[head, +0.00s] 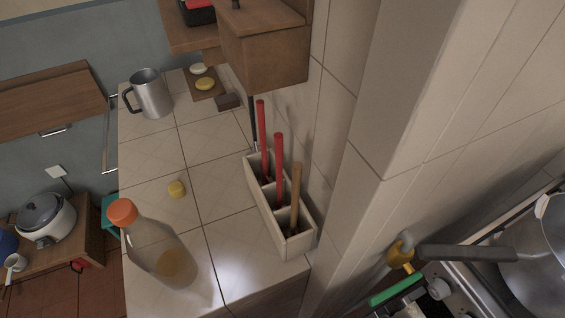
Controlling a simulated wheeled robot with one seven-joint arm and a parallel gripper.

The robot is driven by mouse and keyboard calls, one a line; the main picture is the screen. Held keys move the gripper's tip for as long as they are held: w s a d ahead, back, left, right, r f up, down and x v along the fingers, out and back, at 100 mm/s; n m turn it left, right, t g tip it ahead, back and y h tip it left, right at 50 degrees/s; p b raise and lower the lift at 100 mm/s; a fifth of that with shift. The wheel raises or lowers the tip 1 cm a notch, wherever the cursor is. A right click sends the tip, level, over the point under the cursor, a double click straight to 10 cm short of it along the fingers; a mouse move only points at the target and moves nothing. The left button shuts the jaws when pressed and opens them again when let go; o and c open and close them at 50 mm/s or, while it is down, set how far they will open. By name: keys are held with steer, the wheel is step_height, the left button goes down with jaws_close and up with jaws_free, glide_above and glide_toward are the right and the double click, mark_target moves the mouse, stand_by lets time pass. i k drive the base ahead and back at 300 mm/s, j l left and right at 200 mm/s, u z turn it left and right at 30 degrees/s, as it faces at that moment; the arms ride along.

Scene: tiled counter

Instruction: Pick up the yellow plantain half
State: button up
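I do not see my gripper in the head view.
The clear bottle (150,245) stands at the counter's front left. A metal mug (150,93) stands at the back left. A white divided holder (279,222) with red and wooden handles stands along the wall. The mid-counter is clear. A pot (535,265) is at the right.

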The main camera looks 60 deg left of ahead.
mark_target(177, 189)
steer(key=k+j+u, duration=0.15)
steer(key=k, duration=0.35)
steer(key=k+j+u, duration=0.15)
steer(key=k+j, duration=0.2)
steer(key=k, duration=0.15)
steer(key=k+j+u, duration=0.35)
steer(key=i+l+u, duration=0.25)
steer(key=u, duration=0.2)
steer(key=i+l+u, duration=0.15)
steer(key=l+u, duration=0.3)
steer(key=i+l+u, duration=0.15)
steer(key=l+u, duration=0.15)
steer(key=u, duration=0.15)
steer(key=l+u, duration=0.85)
steer(key=j+z, duration=0.9)
steer(key=k+j+z, duration=0.15)
steer(key=j+z, duration=0.35)
steer(key=k+j+z, duration=0.2)
steer(key=j+z, duration=0.25)
steer(key=k+j+z, duration=0.2)
steer(key=z, duration=0.25)
steer(key=l+z, duration=0.2)
steer(key=i+j, duration=0.05)
steer(key=j, duration=0.05)
